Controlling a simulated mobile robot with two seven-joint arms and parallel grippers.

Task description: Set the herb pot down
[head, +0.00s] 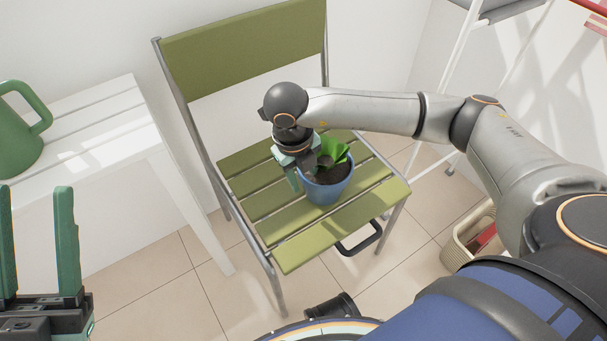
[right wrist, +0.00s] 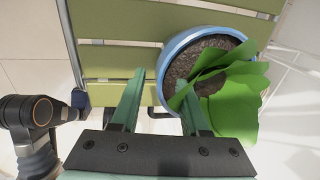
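The herb pot (head: 327,190) is blue, holds dark soil and a broad green leafy plant (head: 334,152), and stands upright on the slatted seat of the green chair (head: 290,245). My right gripper (head: 305,176) is at the pot's left side, pointing down. In the right wrist view its fingers (right wrist: 160,100) are well apart, one outside the blue rim (right wrist: 166,62) and one over the soil beside the leaves. Neither finger visibly presses on the pot wall. My left gripper (head: 38,240) is open and empty at the lower left.
A white slatted table (head: 100,103) with a green watering can (head: 22,130) stands left of the chair. A beige basket (head: 462,243) is on the tiled floor at right, and a white-framed rack (head: 480,60) stands behind. The seat's front left is bare.

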